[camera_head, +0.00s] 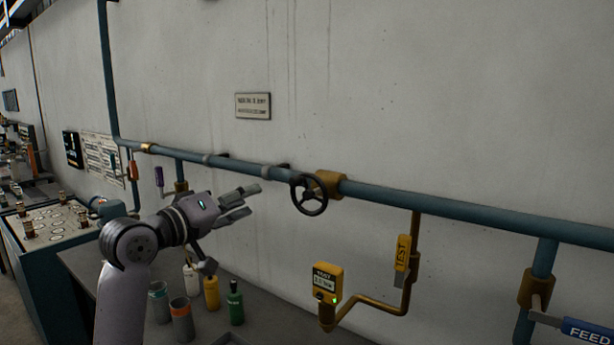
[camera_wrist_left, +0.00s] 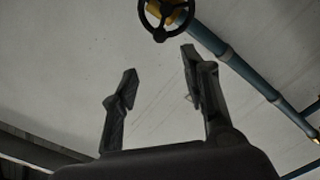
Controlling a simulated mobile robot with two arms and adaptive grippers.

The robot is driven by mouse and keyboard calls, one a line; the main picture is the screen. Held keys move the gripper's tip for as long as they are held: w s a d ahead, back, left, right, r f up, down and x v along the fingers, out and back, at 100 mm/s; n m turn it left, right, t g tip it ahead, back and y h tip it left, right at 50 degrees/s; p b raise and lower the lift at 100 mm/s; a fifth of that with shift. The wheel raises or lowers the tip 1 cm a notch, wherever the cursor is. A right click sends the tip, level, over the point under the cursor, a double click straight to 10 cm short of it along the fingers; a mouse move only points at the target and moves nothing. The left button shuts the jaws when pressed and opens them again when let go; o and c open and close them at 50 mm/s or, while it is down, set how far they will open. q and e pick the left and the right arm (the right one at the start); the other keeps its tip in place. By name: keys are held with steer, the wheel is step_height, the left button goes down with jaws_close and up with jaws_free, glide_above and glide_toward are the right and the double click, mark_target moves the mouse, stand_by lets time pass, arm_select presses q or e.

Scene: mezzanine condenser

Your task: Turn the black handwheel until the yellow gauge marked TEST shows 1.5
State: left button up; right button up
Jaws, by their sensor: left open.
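The black handwheel (camera_head: 309,195) sits on a brass-coloured fitting on the blue wall pipe in the head view. Its lower part also shows at the top edge of the left wrist view (camera_wrist_left: 160,37). The yellow gauge (camera_head: 327,278) marked TEST stands below the wheel on a brass-coloured branch pipe. Its small display has a green light beside it; the digits are too small to read surely. My left gripper (camera_head: 252,200) is open and empty, to the left of the wheel and apart from it. Its two fingers show apart in the left wrist view (camera_wrist_left: 160,64). My right gripper is not in view.
A yellow lever tagged TEST (camera_head: 402,253) hangs on the branch pipe to the right. A blue FEED lever (camera_head: 586,331) is at the lower right. Several bottles and cans, including a green bottle (camera_head: 235,306), stand on the grey bench below my left arm. The wall above the pipe is mostly bare.

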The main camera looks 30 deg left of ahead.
mark_target(291, 182)
arm_select(q)
steer(key=w+p, duration=0.2)
steer(key=w, duration=0.3)
steer(key=w+d+p, duration=0.1)
steer(key=w+p, duration=0.1)
steer(key=w, duration=0.3)
steer(key=w+p, duration=0.2)
steer(key=w, duration=0.3)
steer(key=shift+w+d, duration=0.15)
steer(key=shift+w, duration=0.15)
steer(key=shift+w+f, duration=0.1)
steer(key=shift+w, duration=0.35)
jaws_close()
